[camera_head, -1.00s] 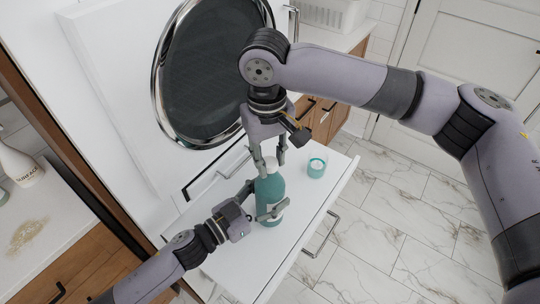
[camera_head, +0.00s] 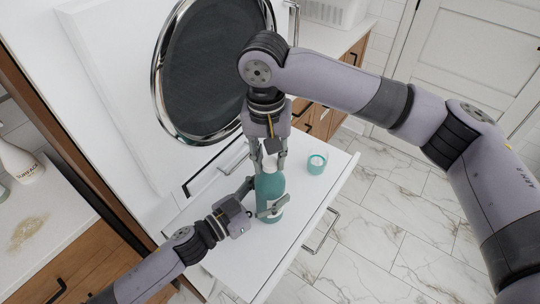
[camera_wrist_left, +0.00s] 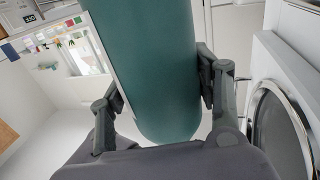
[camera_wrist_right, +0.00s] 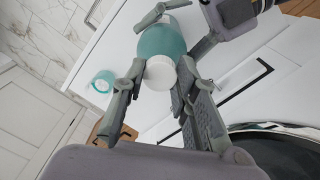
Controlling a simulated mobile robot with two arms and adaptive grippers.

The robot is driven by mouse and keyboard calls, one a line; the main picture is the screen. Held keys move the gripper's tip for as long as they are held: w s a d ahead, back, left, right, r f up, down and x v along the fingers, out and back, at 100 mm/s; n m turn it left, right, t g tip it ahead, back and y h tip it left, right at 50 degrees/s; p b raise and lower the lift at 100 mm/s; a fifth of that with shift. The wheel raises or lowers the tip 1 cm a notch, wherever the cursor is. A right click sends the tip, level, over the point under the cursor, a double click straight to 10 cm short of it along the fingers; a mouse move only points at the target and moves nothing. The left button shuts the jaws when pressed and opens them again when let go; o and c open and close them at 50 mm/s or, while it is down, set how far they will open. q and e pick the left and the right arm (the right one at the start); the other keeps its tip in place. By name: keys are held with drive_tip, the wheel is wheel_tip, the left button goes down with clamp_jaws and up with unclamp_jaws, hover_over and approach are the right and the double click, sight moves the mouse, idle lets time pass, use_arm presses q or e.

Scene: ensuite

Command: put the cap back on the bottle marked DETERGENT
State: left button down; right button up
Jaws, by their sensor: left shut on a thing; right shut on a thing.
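The teal bottle (camera_head: 270,186) stands upright on a white pull-out surface (camera_head: 312,208). Its lettering is hidden or unreadable; part of a pale label shows low down. My left gripper (camera_head: 262,198) is shut around its body; the left wrist view also shows the bottle (camera_wrist_left: 150,70) between both fingers. My right gripper (camera_head: 269,166) points down over the bottle's top, shut on the white cap (camera_wrist_right: 160,73). In the right wrist view the cap is in line with the teal bottle (camera_wrist_right: 162,42) and looks at its neck; I cannot tell whether it is seated.
A small teal-and-white cup (camera_head: 316,164) stands right of the bottle. A round chrome-rimmed dark door (camera_head: 215,70) is behind. A white bottle marked SURFACE (camera_head: 20,162) stands on the left counter. The surface's front right part is clear.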

drive_tip(key=m, duration=0.8)
drive_tip(key=shift+a, duration=0.1)
drive_tip(key=m, duration=0.8)
drive_tip(key=shift+w+m, duration=0.1)
drive_tip(key=shift+m, duration=0.3)
drive_tip(key=o, duration=0.7)
drive_tip(key=shift+o, duration=0.2)
drive_tip(key=shift+r, duration=2.25)
